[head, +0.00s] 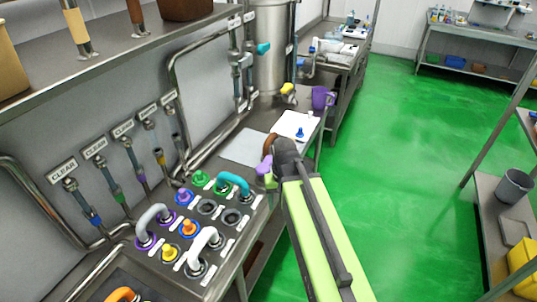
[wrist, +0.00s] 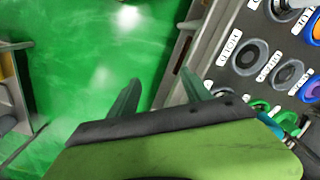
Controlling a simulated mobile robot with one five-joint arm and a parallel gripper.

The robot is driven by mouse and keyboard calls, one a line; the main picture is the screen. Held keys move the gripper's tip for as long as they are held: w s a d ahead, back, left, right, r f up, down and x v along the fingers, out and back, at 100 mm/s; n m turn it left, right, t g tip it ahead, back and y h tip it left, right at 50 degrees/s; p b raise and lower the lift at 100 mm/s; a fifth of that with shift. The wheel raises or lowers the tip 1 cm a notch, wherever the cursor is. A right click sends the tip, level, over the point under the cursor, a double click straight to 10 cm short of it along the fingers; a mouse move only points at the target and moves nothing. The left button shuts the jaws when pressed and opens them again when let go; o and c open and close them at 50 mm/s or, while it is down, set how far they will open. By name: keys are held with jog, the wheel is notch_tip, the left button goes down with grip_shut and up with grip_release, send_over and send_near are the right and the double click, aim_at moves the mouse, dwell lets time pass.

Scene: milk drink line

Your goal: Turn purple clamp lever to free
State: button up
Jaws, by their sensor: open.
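My gripper (wrist: 160,92) is open in the wrist view, with two dark green fingers apart and nothing between them. Green floor shows behind the fingers, and the panel's edge is to their right. In the head view my arm reaches forward along the bench's right edge, and its fingertips are not clear. A light purple piece (head: 264,168) shows just left of my arm's far end, partly hidden. I cannot tell if it is the clamp lever. No lever position can be read.
The port panel (head: 222,238) holds coloured caps and U-shaped pipes, including a teal one (head: 234,181) and white ones. A purple jug (head: 322,99) stands further back. Overhead is a shelf (head: 120,42). Green floor (head: 400,170) is free to the right, before a rack with a grey bucket (head: 514,186).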

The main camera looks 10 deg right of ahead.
aim_at(269, 160)
jog(key=w+r+m+p, duration=0.3)
jog(key=w+r+p, duration=0.45)
jog(key=w, duration=0.45)
jog(key=w+r+m+p, duration=0.3)
jog(key=w+r+p, duration=0.5)
jog(key=w, duration=0.5)
notch_tip(269, 160, down, 16)
jog(key=b, duration=1.8)
jog(key=shift+s+d+f+b, duration=0.1)
jog(key=shift+d+f+b, duration=0.05)
jog(key=shift+f+b, duration=0.15)
jog(key=shift+r, duration=0.15)
grip_shut()
